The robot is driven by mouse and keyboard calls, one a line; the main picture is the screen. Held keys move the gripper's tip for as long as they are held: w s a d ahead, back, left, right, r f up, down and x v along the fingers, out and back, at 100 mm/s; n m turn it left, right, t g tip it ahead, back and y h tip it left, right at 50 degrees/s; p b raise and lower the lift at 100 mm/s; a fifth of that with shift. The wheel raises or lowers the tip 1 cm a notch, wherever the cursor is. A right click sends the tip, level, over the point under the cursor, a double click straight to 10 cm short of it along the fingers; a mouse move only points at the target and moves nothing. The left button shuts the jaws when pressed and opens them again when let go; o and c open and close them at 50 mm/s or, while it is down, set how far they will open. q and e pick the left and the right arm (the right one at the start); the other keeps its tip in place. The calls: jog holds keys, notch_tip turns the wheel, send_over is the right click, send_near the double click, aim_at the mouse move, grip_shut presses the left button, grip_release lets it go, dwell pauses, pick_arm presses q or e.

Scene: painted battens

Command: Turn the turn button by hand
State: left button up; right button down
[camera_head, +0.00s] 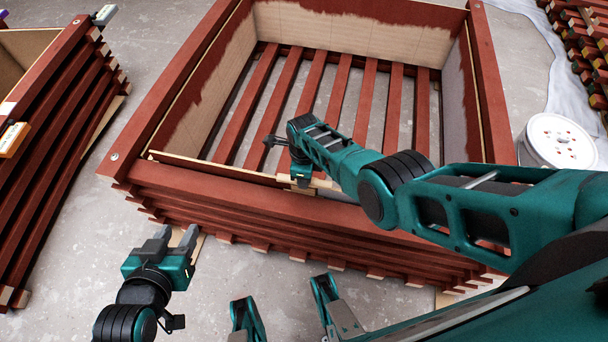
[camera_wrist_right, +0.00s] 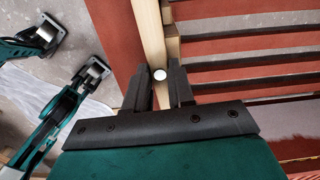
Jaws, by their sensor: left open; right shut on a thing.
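The turn button appears to be the pale wooden piece with a white round head (camera_wrist_right: 159,74) between my right fingers in the right wrist view. My right gripper (camera_wrist_right: 158,90) is shut on it, one dark finger on each side. In the head view my right gripper (camera_head: 299,183) is at the near wall of the red slatted crate (camera_head: 215,197), by pale wood; the arm and hand hide most of the button there. How far the button is turned I cannot tell. My left gripper (camera_head: 175,238) is open and empty, in front of the crate's near left part.
A second red batten stack (camera_head: 50,150) stands at the left, with an orange-and-white item (camera_head: 13,139) on it. A white round container (camera_head: 558,140) stands right of the crate. More battens (camera_head: 585,45) lie at the upper right.

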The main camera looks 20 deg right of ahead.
pick_arm(q)
jog(key=shift+s+d, duration=0.1)
jog(key=shift+s, duration=0.05)
pick_arm(e)
jog(key=c, duration=1)
grip_release()
jog(key=shift+o, duration=0.2)
jog(key=shift+r, duration=0.1)
notch_tip(320, 180, up, 7)
jog(key=p, duration=0.5)
jog(key=shift+f, duration=0.2)
pick_arm(q)
jog(key=shift+y, duration=0.4)
jog(key=a+r+p, duration=0.1)
jog(key=s+r+p, duration=0.1)
jog(key=r, duration=0.1)
jog(key=a+r+p, duration=0.1)
jog(key=shift+s+a+r+p, duration=0.15)
jog(key=shift+a+r+p, duration=0.15)
jog(key=shift+r+p, duration=0.1)
pick_arm(e)
notch_tip(320, 180, up, 6)
pick_arm(q)
jog(key=shift+r, duration=0.1)
pick_arm(e)
jog(key=shift+s, duration=0.15)
